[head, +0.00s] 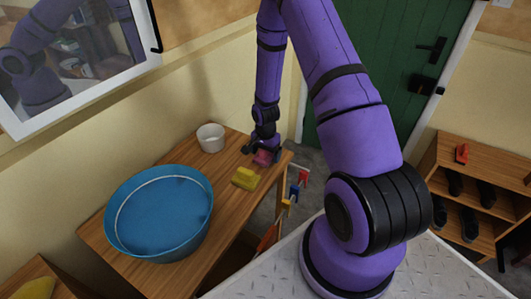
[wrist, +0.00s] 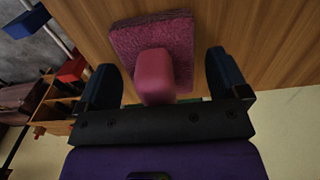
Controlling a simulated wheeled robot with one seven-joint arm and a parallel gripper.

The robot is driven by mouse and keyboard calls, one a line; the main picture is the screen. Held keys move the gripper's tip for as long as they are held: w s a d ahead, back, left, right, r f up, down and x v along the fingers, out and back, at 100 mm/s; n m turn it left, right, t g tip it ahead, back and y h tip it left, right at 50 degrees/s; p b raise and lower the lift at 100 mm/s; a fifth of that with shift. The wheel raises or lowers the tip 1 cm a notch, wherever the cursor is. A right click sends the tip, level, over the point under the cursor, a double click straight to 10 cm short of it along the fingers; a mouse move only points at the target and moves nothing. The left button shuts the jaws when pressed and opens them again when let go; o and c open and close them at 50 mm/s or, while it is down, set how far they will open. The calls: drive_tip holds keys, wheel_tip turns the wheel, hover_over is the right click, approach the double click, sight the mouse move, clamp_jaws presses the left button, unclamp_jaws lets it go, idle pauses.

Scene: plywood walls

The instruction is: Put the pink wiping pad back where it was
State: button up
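The pink wiping pad (head: 262,159) lies at the right end of the wooden table, by the table's edge. In the wrist view it shows as a fuzzy square pad (wrist: 181,44) with a smooth pink handle block (wrist: 153,76). My gripper (head: 262,147) is low over the pad. In the wrist view my gripper (wrist: 165,72) is open, with the handle between its dark fingers and a visible gap on each side. The pad rests on the wood. In the head view my gripper hides part of the pad.
A yellow pad (head: 244,179) lies close by on the table (head: 225,225). A blue basin (head: 160,213) and a white bowl (head: 210,137) stand farther left. Coloured items (head: 297,186) hang beside the table's right end. A shoe shelf (head: 480,185) stands at the right.

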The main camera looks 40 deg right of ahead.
wheel_tip(320, 180, up, 12)
drive_tip(key=shift+r, duration=0.15)
drive_tip(key=s+a+r+n+t, duration=0.1)
drive_tip(key=s+a+r+n, duration=0.15)
drive_tip(key=r, duration=0.55)
drive_tip(key=s+a+r+n+t, duration=0.1)
drive_tip(key=s+a+r+n, duration=0.15)
drive_tip(key=r, duration=0.55)
drive_tip(key=s+a+r+n, duration=0.1)
drive_tip(key=s+a+r, duration=0.15)
drive_tip(key=r, duration=0.65)
drive_tip(key=s+a+r+n+t, duration=0.1)
drive_tip(key=s+a+r+n, duration=0.2)
drive_tip(key=s, duration=0.6)
drive_tip(key=s+a+r+n+t, duration=0.2)
drive_tip(key=s+a+r+n, duration=0.1)
drive_tip(key=s+r, duration=0.5)
drive_tip(key=shift+s+a+n, duration=0.3)
drive_tip(key=shift+s+n, duration=0.25)
drive_tip(key=shift+n, duration=0.15)
drive_tip(key=shift+r, duration=0.1)
